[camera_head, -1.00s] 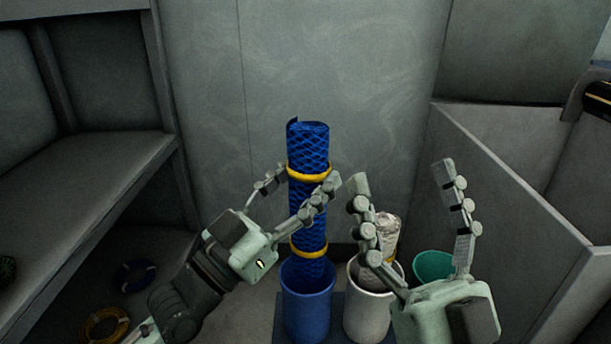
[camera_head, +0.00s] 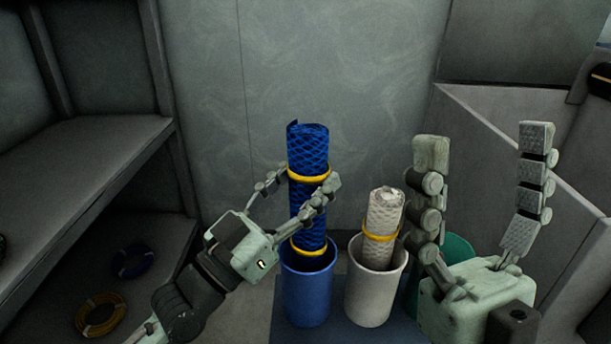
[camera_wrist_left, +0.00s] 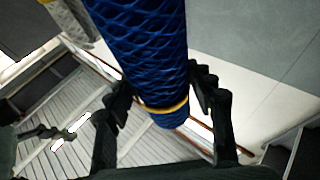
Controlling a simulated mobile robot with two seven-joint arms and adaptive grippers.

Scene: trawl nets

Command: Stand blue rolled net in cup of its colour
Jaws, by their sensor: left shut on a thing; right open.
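The blue rolled net (camera_head: 308,210) stands upright with yellow bands, its lower end inside the blue cup (camera_head: 307,292). My left gripper (camera_head: 297,184) is shut on the net near its upper band. In the left wrist view, the net (camera_wrist_left: 140,50) runs between the fingers of my left gripper (camera_wrist_left: 165,95). Whether the net's foot touches the cup's bottom is hidden by the cup wall. My right gripper (camera_head: 482,150) is open and empty, to the right of the cups and nearer the camera.
A white cup (camera_head: 372,295) with a white rolled net (camera_head: 383,215) stands right of the blue cup. A green cup (camera_head: 458,248) is partly hidden behind my right gripper. Shelves (camera_head: 85,145) stand at left, with rope coils (camera_head: 100,315) below. A grey wall is behind.

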